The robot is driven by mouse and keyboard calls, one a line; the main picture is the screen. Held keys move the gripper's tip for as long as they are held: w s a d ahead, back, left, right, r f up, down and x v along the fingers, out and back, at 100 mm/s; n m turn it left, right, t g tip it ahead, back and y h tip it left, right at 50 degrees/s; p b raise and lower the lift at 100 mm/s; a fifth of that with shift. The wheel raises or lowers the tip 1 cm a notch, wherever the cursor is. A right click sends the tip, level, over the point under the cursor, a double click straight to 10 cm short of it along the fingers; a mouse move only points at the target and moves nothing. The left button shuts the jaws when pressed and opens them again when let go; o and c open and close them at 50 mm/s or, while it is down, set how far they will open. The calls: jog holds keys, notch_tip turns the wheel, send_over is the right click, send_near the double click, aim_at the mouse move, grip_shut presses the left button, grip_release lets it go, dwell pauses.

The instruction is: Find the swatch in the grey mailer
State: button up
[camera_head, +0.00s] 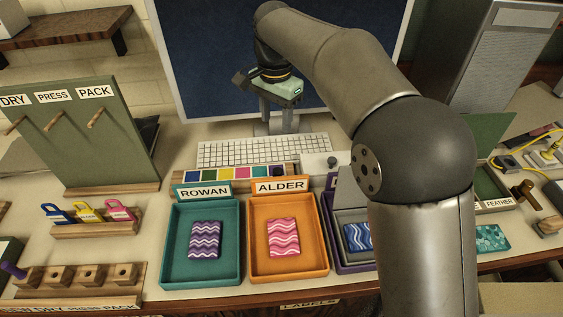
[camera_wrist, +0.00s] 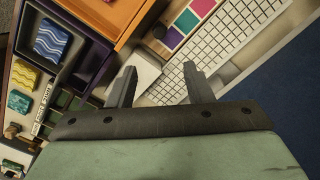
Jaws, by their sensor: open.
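A grey open-topped holder, seemingly the mailer (camera_head: 347,192), stands in the purple tray (camera_head: 331,250), with a raised grey flap at its back. A blue swatch with white waves (camera_head: 357,237) lies at it; my arm covers its right part. The blue swatch (camera_wrist: 51,41) also shows whole in the wrist view, inside a dark grey frame in the purple tray (camera_wrist: 97,60). My gripper (camera_wrist: 162,72) is open, with nothing between its fingers. It is high in front of the monitor, apart from the trays.
The teal ROWAN tray (camera_head: 170,245) holds a purple swatch; the orange ALDER tray (camera_head: 257,262) holds a pink one. A keyboard (camera_head: 262,150), colour strip (camera_head: 226,174) and monitor (camera_head: 200,60) stand behind. A pegboard (camera_head: 80,135) is left. Cables and a teal swatch (camera_head: 492,238) are right.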

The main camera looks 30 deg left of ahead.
aim_at(277, 170)
notch_tip(277, 170, down, 17)
jog(key=shift+d+p, duration=0.1)
jog(key=shift+p, duration=0.75)
grip_shut()
